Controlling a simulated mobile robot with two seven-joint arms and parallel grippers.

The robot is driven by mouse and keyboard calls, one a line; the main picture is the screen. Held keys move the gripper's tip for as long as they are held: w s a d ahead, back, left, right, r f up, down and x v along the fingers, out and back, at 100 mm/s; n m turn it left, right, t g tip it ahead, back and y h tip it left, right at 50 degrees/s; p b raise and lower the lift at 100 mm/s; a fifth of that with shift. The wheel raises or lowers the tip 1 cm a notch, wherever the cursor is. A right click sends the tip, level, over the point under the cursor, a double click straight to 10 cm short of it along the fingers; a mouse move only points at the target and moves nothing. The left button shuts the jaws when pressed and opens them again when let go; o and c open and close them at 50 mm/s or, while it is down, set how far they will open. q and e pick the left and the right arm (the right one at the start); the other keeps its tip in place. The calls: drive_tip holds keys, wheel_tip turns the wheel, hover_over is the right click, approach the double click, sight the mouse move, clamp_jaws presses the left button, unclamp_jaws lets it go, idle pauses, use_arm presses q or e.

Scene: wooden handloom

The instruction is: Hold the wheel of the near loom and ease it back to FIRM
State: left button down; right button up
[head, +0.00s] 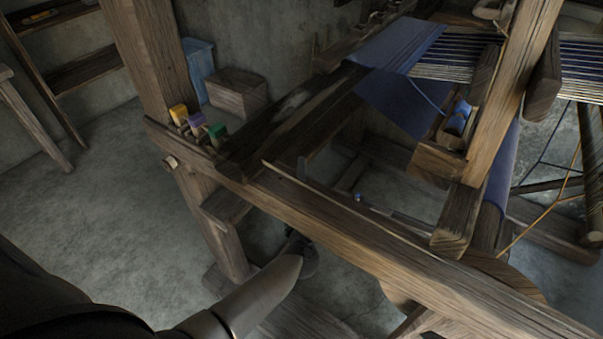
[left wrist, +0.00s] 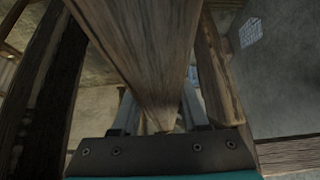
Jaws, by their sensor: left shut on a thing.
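The near loom (head: 330,222) is a dark wooden frame whose long front beam crosses the head view. A round wooden wheel (head: 505,277) shows in part behind that beam at lower right; the beam hides much of it. My left arm comes in from the lower left, and the dark end of my left gripper (head: 303,256) reaches under the beam, which hides its fingertips. In the left wrist view my left gripper (left wrist: 158,115) has its two fingers on either side of a wooden bar (left wrist: 145,50), shut on it. I cannot tell whether this bar belongs to the wheel.
Yellow, purple and green blocks (head: 198,127) sit on the loom's left end. Blue cloth (head: 398,47) and threads (head: 450,65) stretch at upper right. A wooden box (head: 236,92) stands by the wall. The floor (head: 80,220) at left is clear.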

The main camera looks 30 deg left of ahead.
use_arm(q)
drive_tip(key=shift+c, duration=1.7)
unclamp_jaws()
drive_tip(key=p+v, duration=0.2)
drive_tip(key=v, duration=1.3)
use_arm(e)
drive_tip(key=s, duration=0.2)
drive_tip(key=s+d+r, duration=0.1)
drive_tip(key=shift+s, duration=0.25)
use_arm(q)
drive_tip(key=shift+d+p, duration=0.15)
drive_tip(key=shift+p, duration=0.2)
